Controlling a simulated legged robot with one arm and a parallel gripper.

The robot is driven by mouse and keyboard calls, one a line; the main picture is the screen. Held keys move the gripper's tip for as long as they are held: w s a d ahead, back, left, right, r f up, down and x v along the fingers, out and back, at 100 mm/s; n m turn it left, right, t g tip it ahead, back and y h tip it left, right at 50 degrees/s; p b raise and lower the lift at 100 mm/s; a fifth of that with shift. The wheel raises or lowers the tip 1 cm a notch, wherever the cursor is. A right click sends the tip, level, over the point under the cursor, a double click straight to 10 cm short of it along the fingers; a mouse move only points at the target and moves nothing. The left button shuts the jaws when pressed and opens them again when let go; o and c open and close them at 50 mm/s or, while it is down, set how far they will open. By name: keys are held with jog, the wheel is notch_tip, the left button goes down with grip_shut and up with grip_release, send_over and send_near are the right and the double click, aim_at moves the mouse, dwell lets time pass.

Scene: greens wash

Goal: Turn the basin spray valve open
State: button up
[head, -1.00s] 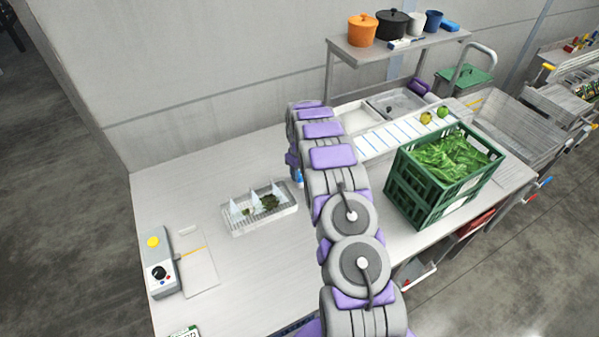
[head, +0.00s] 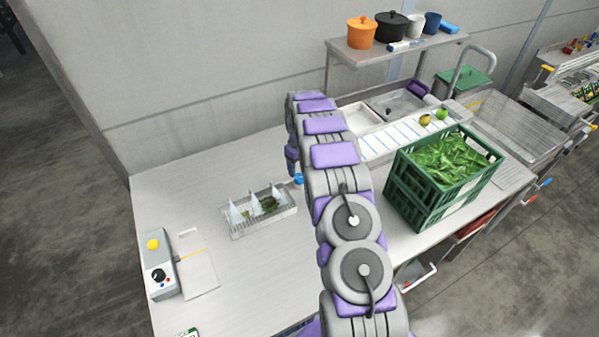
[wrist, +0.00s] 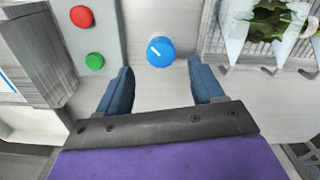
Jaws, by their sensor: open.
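A round blue knob (wrist: 160,51) with a white pointer mark stands on the steel surface in the wrist view. It looks like the valve, but no label shows. A small blue piece in the head view (head: 298,179), beside the clear greens tray, is probably the same knob. My gripper (wrist: 158,72) is open and empty, with its dark blue fingers on either side of the near edge of the knob. The knob sits just beyond and between the fingertips, apart from both. In the head view my arm hides most of the gripper.
A grey panel with a red button (wrist: 82,16) and a green button (wrist: 95,61) lies left of the knob. The clear divided greens tray (head: 262,230) is close on its other side. A green crate (head: 414,205) of leaves stands right of my arm.

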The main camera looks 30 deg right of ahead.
aim_at(300, 176)
notch_tip(300, 176, up, 13)
jog(key=shift+f+p, duration=0.15)
jog(key=shift+p, duration=0.15)
dwell(0.4)
jog(key=s+a+r+b, duration=0.1)
jog(key=s+a+r, duration=0.3)
jog(key=s, duration=0.3)
jog(key=s+a+r+m+g+b, duration=0.1)
jog(key=s+a+r, duration=0.35)
jog(key=s, duration=0.25)
jog(key=s+a+r+b, duration=0.1)
jog(key=s+a+r, duration=0.2)
jog(key=s+a, duration=0.35)
jog(key=s+a+f+m+b, duration=0.1)
jog(key=s+a, duration=0.1)
jog(key=s, duration=1.2)
jog(key=s+a+f+b, duration=0.1)
jog(key=s+a+f, duration=0.1)
jog(key=s, duration=1.3)
jog(key=shift+s+a+f+m+g+b, duration=0.2)
jog(key=shift+a+m+g+b, duration=0.1)
jog(key=shift+m+g+b, duration=0.1)
